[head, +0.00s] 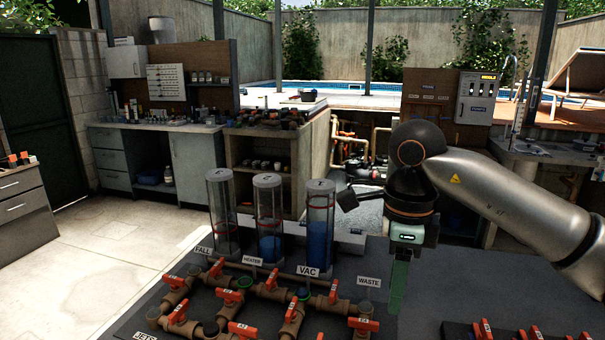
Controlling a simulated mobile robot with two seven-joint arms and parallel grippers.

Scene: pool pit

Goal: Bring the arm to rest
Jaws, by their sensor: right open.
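My right arm (505,205) comes in from the right and bends down at a dark wrist. My right gripper (398,292) points down over the bench (447,280), just right of the label marked WASTE. Its fingers look pale green and overlap from this side, and it is open. I see nothing held between them. Whether the fingertips touch the bench top cannot be told. My left gripper is not in view.
Brown pipes with several orange valve handles (240,329) cover the bench's front left. Three clear cylinders (270,215) stand behind them, some holding blue liquid. More orange handles (535,333) lie at the front right. The dark bench top right of my gripper is clear.

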